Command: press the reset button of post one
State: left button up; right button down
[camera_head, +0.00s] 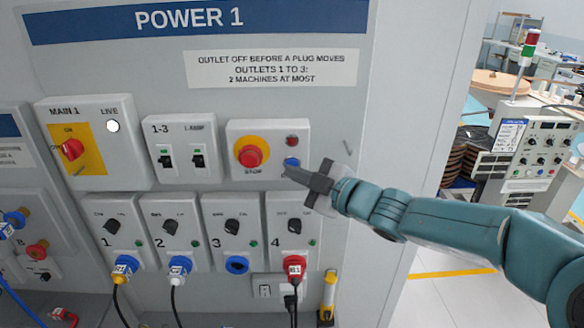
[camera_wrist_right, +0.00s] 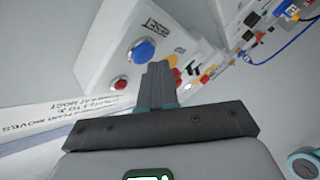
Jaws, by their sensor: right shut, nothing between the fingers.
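The grey POWER 1 panel (camera_head: 200,90) fills much of the head view. Its stop box (camera_head: 237,130) carries a red STOP mushroom button (camera_head: 250,156) on a yellow disc, a small red lamp (camera_head: 292,141) and a blue reset button (camera_head: 291,162). My right gripper (camera_head: 292,172) is shut and empty, its tips just below the blue button in that view. In the right wrist view, the shut fingers (camera_wrist_right: 158,70) point toward the box and the blue button (camera_wrist_right: 141,49) shows beside them. Contact cannot be told. My left gripper is out of view.
A MAIN 1 switch box (camera_head: 90,155) and a lamp switch box (camera_head: 160,135) stand to the left. Below are several numbered outlets with plugs, including a red plug (camera_head: 294,267) at 4. A stack light (camera_head: 528,50) stands in the background right.

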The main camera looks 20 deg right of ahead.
jog(key=shift+s+a, duration=0.15)
jog(key=shift+s, duration=0.2)
jog(key=s+b, duration=0.1)
jog(key=s, duration=0.1)
jog(key=s+a+b, duration=0.1)
jog(key=s, duration=0.1)
jog(key=shift+s+a, duration=0.15)
jog(key=shift+s, duration=0.25)
dwell(0.5)
